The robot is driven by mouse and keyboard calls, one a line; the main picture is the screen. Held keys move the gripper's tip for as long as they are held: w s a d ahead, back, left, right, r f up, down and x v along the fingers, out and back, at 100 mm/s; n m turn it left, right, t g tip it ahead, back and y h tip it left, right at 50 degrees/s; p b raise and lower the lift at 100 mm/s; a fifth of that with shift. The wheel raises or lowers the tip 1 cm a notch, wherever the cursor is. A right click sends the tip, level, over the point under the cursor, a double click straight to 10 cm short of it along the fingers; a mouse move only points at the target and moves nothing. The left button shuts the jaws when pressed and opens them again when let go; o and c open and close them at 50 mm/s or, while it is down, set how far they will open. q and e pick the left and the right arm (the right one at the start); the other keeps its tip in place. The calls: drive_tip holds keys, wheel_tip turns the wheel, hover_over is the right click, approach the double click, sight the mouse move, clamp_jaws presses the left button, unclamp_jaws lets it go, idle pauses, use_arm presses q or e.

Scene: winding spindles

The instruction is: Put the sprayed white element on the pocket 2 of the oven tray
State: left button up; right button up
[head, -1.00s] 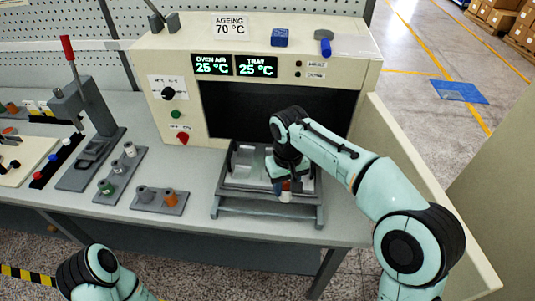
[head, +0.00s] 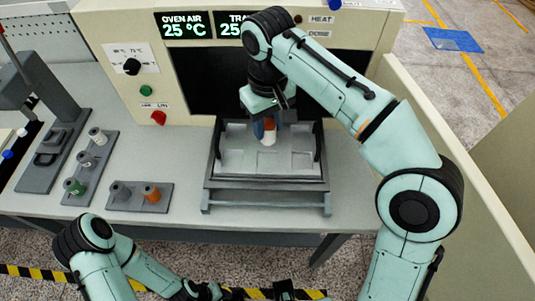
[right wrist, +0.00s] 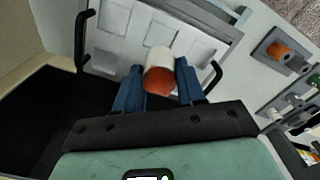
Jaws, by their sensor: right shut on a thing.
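The white element (head: 269,133), with a red end, is held between the blue fingers of my right gripper (head: 264,128). In the right wrist view, the element (right wrist: 158,64) has its red end toward the camera and its white part beyond, between the fingers (right wrist: 160,85). The oven tray (head: 267,183) lies below, with several shallow square pockets; no pocket numbers are legible. The element is over the tray's middle to back part; I cannot tell whether it touches. My left arm is at the bottom left, and its fingers are not clear.
The oven (head: 140,60) with a dark opening stands behind the tray, its open door (head: 440,140) at the right. Black handles stand at the tray's sides. Spindle holders (head: 140,196) with green, grey and orange pieces, and a lever press (head: 50,150), are to the left.

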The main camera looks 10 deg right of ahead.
sight(268, 137)
wheel_tip(268, 137, down, 5)
drive_tip(key=shift+w+f+b, duration=0.1)
drive_tip(key=shift+w+b, duration=0.05)
drive_tip(key=shift+b, duration=0.45)
use_arm(q)
drive_tip(key=shift+s+f+b, duration=0.2)
drive_tip(key=shift+f+b, duration=0.1)
drive_tip(key=shift+f, duration=0.5)
drive_tip(key=shift+s+f+b, duration=0.2)
drive_tip(key=shift+f+b, duration=0.05)
drive_tip(key=shift+f, duration=0.5)
use_arm(e)
drive_tip(key=shift+f, duration=2.3)
drive_tip(key=shift+f, duration=0.1)
drive_tip(key=shift+f, duration=0.1)
drive_tip(key=o, duration=1.1)
drive_tip(key=shift+c, duration=0.2)
wheel_tip(268, 137, up, 12)
drive_tip(key=p, duration=0.3)
drive_tip(key=shift+r+p, duration=0.2)
drive_tip(key=shift+p, duration=0.15)
use_arm(q)
drive_tip(key=r, duration=0.1)
drive_tip(key=w+r, duration=0.1)
drive_tip(key=r, duration=0.2)
drive_tip(key=shift+w, duration=0.3)
